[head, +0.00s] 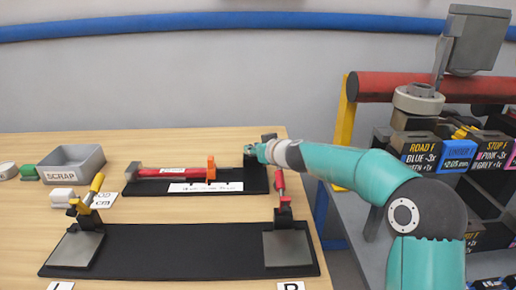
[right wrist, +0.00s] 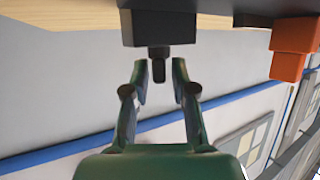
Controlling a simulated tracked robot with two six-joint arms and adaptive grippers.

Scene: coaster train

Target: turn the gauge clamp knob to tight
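The gauge fixture is a long black base (head: 228,187) at the back of the table, with a red bar (head: 172,172) and an orange block (head: 211,168) on it. The orange block also shows in the right wrist view (right wrist: 291,48). My right gripper (head: 254,153) is at the fixture's right end, covering part of it. In the right wrist view a small dark knob (right wrist: 158,65) sticks out of a black block (right wrist: 158,27). My right gripper's fingers (right wrist: 159,80) are open on both sides of the knob, with visible gaps. My left gripper is not in view.
A black board with grey plates and two clamps, yellow-handled (head: 92,190) and red-handled (head: 281,190), lies in front. A grey scrap bin (head: 72,165) is at the left. Labelled bins (head: 437,155) stand right, beyond my right arm.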

